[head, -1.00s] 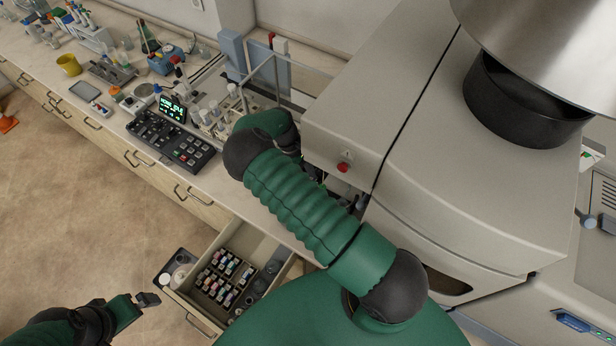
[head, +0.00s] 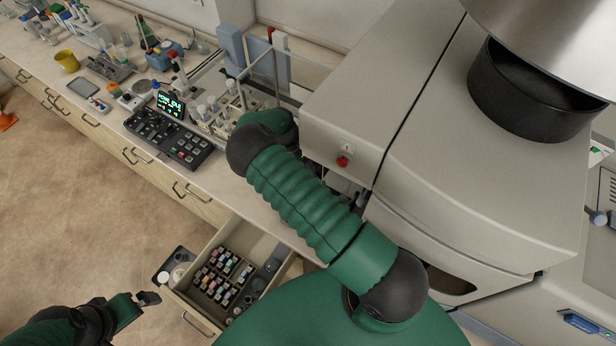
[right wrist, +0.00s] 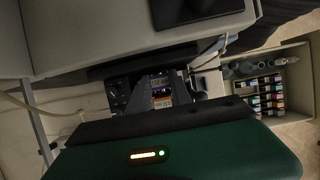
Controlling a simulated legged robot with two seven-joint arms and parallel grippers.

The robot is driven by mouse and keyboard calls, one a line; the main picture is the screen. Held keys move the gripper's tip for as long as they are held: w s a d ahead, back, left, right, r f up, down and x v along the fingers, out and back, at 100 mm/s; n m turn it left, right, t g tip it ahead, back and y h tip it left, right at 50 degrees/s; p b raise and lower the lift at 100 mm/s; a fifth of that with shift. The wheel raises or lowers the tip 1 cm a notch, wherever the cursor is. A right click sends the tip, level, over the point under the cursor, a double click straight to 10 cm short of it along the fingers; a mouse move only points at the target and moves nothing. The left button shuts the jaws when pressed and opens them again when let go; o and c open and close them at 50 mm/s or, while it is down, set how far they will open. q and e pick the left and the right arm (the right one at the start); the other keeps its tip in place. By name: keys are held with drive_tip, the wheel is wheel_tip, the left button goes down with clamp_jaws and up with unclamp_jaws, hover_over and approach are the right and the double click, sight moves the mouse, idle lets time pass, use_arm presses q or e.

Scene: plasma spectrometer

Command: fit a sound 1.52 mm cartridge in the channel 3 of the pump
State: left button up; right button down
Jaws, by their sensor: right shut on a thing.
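My right arm reaches down beside the beige instrument, and its gripper is hidden in the head view. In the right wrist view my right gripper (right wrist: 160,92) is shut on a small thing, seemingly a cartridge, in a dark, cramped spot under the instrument. Purple and orange patches show there; I cannot tell cartridge from pump, nor make out channels or size marks. Several cartridges with coloured ends stand in rows in the open drawer (head: 199,314). My left gripper (head: 148,298) is left of the drawer, away from the bench; its jaws are too small to read.
The beige instrument (head: 440,130) with a red button (head: 342,161) fills the right side. A black control panel (head: 170,138) with a lit display and a vial rack (head: 250,107) in a clear-sided frame stand on the bench. A small dark tray (head: 163,262) adjoins the drawer.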

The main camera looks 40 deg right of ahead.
drive_tip(key=shift+d+f+b, duration=0.3)
drive_tip(key=shift+d+f, duration=0.15)
drive_tip(key=shift+f, duration=0.1)
drive_tip(key=c, duration=1.2)
unclamp_jaws()
drive_tip(key=shift+d, duration=0.15)
drive_tip(key=shift+o, duration=0.5)
drive_tip(key=shift+a+r, duration=0.15)
drive_tip(key=shift+a, duration=0.25)
drive_tip(key=shift+w+a+r, duration=0.1)
drive_tip(key=shift+r, duration=0.1)
drive_tip(key=b+v, duration=0.2)
drive_tip(key=v, duration=0.1)
drive_tip(key=b+v, duration=0.2)
drive_tip(key=v, duration=0.2)
drive_tip(key=shift+w+r+b, duration=0.25)
drive_tip(key=shift+w+b, duration=0.1)
use_arm(q)
drive_tip(key=s+b+x, duration=0.1)
drive_tip(key=b+x, duration=0.1)
drive_tip(key=x, duration=0.5)
drive_tip(key=shift+s+d+f, duration=0.3)
drive_tip(key=shift+d+f, duration=0.05)
drive_tip(key=shift+f, duration=0.1)
use_arm(e)
drive_tip(key=d+v, duration=0.1)
drive_tip(key=v, duration=0.7)
drive_tip(key=shift+a+r, duration=0.4)
drive_tip(key=shift+a, duration=0.05)
